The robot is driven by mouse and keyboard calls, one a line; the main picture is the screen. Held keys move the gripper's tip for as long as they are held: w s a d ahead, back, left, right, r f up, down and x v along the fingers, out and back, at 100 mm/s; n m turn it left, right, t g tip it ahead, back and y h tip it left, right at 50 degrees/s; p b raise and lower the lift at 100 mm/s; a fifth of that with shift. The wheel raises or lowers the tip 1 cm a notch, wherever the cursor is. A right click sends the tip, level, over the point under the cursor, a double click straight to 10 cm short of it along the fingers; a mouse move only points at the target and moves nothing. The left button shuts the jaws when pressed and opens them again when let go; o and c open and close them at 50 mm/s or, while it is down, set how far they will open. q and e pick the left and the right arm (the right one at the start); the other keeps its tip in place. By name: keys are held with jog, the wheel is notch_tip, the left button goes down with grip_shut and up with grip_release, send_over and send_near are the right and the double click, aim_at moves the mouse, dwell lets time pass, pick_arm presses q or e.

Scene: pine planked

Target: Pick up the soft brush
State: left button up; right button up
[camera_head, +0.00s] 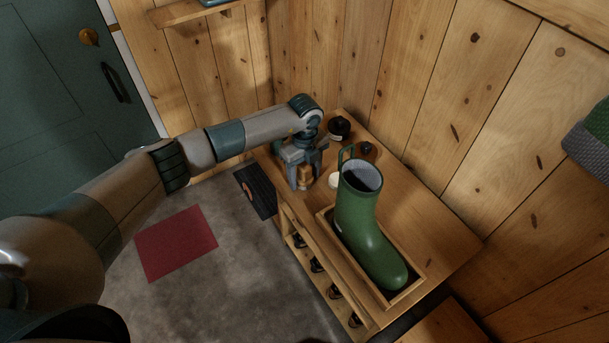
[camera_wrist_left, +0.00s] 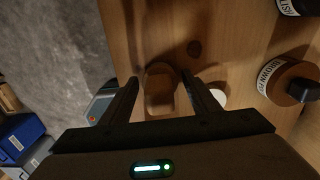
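The soft brush (camera_head: 304,174), a small tan wooden block as far as it shows, stands at the near left end of the wooden bench top. My left gripper (camera_head: 305,168) points down over it, one finger on each side. In the left wrist view the brush (camera_wrist_left: 160,84) lies between the two fingers (camera_wrist_left: 160,98), with narrow gaps visible beside it, so the gripper looks open and not clamped on it. Its bristles are hidden. My right gripper is not in view.
A green boot (camera_head: 366,225) stands in a wooden tray (camera_head: 412,285) to the right. A white round thing (camera_head: 334,181), a dark jar (camera_head: 339,127) and a smaller dark jar (camera_head: 366,148) are close by. The wall is behind; bare bench (camera_head: 440,225) lies right.

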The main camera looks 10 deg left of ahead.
pick_arm(q)
jog(key=c, duration=0.8)
jog(key=shift+r, duration=0.15)
notch_tip(320, 180, up, 9)
jog(key=b, duration=0.3)
jog(key=shift+r, duration=0.4)
jog(key=shift+o, duration=1.1)
jog(key=shift+c, duration=0.4)
